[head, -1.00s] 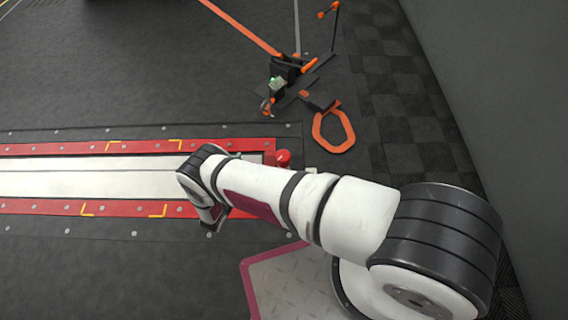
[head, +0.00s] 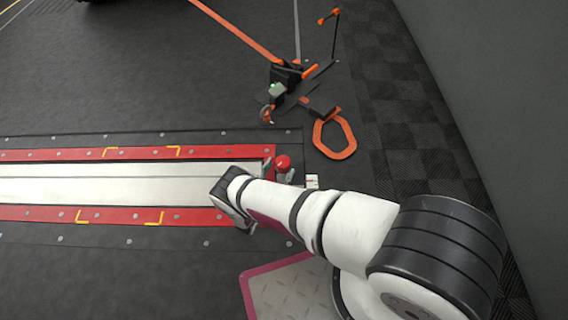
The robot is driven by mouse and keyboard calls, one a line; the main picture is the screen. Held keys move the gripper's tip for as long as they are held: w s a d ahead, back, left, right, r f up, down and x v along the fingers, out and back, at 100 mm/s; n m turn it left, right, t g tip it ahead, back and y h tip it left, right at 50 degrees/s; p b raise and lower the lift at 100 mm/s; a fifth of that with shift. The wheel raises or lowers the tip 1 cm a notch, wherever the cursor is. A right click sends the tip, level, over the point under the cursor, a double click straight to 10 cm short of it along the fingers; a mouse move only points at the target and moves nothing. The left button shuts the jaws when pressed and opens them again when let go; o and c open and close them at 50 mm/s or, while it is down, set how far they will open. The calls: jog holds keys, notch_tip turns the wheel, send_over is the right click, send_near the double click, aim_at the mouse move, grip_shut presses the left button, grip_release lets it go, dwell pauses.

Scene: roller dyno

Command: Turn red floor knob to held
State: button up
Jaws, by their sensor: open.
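The red floor knob (head: 283,161) stands at the right end of the red-edged floor plate in the head view. Its rounded top shows; its lower part is hidden. My gripper (head: 279,173) is open at the near side of the knob, with one fingertip to the left and one to the right. My arm hides most of the gripper, and I cannot tell whether the fingers touch the knob. A small white label (head: 312,181) lies on the floor just right of the knob.
The red-framed plate with a pale centre strip (head: 100,186) runs left. Beyond the knob are a black and orange strap device (head: 284,80) and an orange loop (head: 335,141). A grey wall (head: 500,100) closes the right side.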

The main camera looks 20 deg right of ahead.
jog(key=shift+b+x, duration=0.3)
jog(key=shift+x, duration=1.2)
jog(key=c, duration=1.2)
